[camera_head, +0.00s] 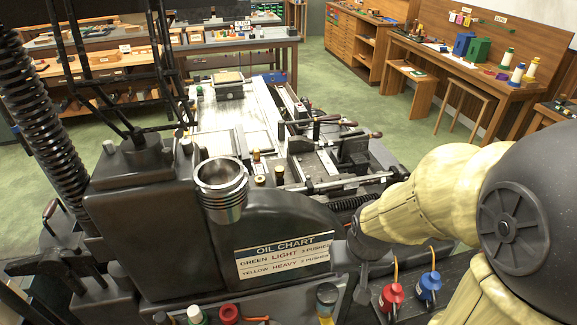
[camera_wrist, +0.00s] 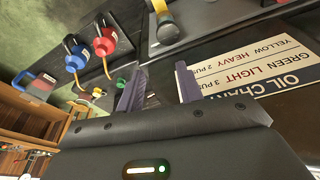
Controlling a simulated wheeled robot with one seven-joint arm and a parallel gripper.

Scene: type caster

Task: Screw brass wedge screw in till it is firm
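In the head view my arm reaches in from the right and ends low, just right of the oil chart plate (camera_head: 284,256). The brass knobs are further back and to the left of it. They do not show in the wrist view.
A threaded metal cup (camera_head: 221,190) sits on the machine. Workbenches line the back and right. Green floor (camera_head: 330,85) lies open between them.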

